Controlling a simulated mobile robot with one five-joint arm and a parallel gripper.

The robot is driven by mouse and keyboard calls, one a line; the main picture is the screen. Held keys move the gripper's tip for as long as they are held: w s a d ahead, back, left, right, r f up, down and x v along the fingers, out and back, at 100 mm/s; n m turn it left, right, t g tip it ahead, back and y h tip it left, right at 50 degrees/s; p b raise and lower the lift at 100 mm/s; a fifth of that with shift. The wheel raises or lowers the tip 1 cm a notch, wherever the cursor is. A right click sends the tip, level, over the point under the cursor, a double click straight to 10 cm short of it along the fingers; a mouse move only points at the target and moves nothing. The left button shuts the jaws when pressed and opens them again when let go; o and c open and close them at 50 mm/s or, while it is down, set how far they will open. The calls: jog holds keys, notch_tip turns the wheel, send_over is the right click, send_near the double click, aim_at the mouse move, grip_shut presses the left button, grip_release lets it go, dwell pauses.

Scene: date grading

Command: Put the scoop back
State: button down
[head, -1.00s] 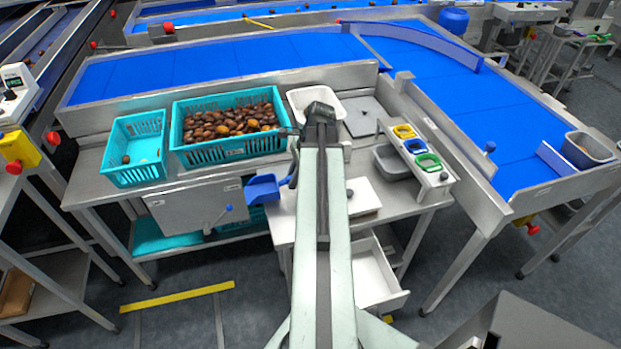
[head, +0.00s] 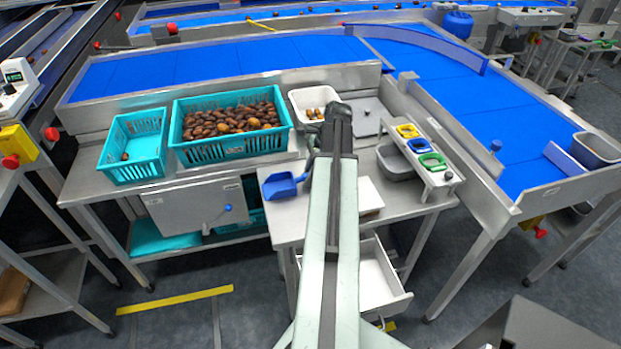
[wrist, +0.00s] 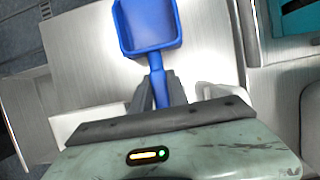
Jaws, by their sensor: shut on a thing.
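The blue scoop (head: 281,185) is at the left part of the small steel table (head: 288,228), left of my arm. My gripper (head: 308,169) is shut on its handle. In the wrist view the scoop (wrist: 150,24) points away from my gripper (wrist: 158,92), its handle between the two dark fingers. The scoop's pan looks empty. I cannot tell whether it touches the tabletop or hangs just above it. My arm hides part of the table.
A teal crate of dates (head: 236,150) and a nearly empty teal crate (head: 125,172) stand to the left. A white tub (head: 299,97) holds a few dates. An open white drawer (head: 390,299) juts out below.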

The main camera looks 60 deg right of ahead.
jog(key=shift+f, duration=0.2)
jog(key=c, duration=1.3)
grip_release()
jog(key=shift+d, duration=0.1)
jog(key=shift+s+r+p, duration=0.1)
jog(key=shift+r+p, duration=0.25)
jog(key=shift+r, duration=0.15)
jog(key=p+v, duration=1)
jog(key=v, duration=0.1)
jog(key=shift+s+d+r+p, duration=0.15)
jog(key=shift+r+p, duration=0.15)
jog(key=shift+p, duration=0.1)
jog(key=shift+f, duration=0.15)
